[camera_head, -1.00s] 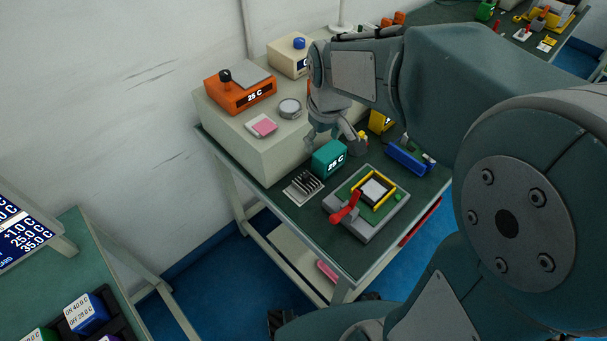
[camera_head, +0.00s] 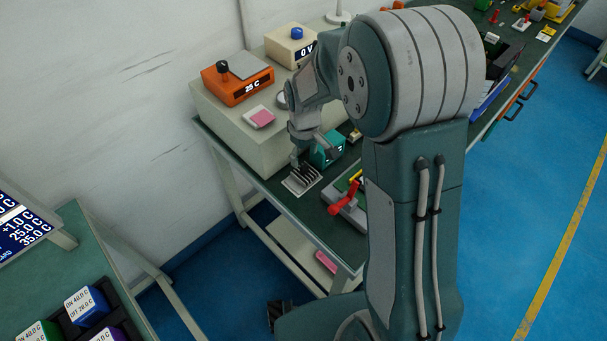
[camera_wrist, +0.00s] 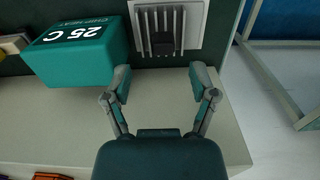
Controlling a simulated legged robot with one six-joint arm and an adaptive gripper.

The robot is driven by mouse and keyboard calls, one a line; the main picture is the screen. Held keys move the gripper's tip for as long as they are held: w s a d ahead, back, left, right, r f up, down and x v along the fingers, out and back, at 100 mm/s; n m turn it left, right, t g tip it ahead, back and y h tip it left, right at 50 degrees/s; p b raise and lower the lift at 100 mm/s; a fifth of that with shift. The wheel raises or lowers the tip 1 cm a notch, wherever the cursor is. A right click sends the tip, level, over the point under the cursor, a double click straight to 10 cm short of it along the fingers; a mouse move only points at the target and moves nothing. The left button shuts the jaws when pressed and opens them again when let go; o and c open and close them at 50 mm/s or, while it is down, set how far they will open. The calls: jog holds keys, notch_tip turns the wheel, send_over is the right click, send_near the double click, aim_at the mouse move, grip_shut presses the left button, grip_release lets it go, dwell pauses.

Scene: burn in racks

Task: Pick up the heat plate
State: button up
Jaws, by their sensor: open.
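A pale finned metal plate with a dark block among its fins, which looks like the heat plate (camera_head: 301,182), lies on the green bench top at its left edge. In the wrist view the finned plate (camera_wrist: 190,40) is at the top, just beyond my fingertips. My gripper (camera_wrist: 160,84) is open and empty, its two fingers apart. In the head view my gripper (camera_head: 310,158) hangs close over the plate's far side, partly covering it. I cannot tell the exact height gap.
A teal box reading 25 C (camera_head: 328,148) stands close beside the plate; it also shows in the wrist view (camera_wrist: 75,55). A grey fixture with a red lever (camera_head: 343,205) is to the right, partly hidden by my arm. An orange 25 C unit (camera_head: 238,88) sits on the raised beige shelf (camera_head: 215,108).

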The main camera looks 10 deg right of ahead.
aim_at(304, 166)
jog(key=f, duration=0.4)
jog(key=shift+s+f, duration=0.15)
jog(key=shift+s, duration=0.1)
grip_shut()
jog(key=shift+r, duration=0.5)
notch_tip(304, 166, up, 2)
jog(key=shift+r, duration=0.2)
jog(key=s+d+r, duration=0.1)
jog(key=s+r, duration=0.8)
jog(key=s, duration=0.5)
jog(key=shift+d+r, duration=0.3)
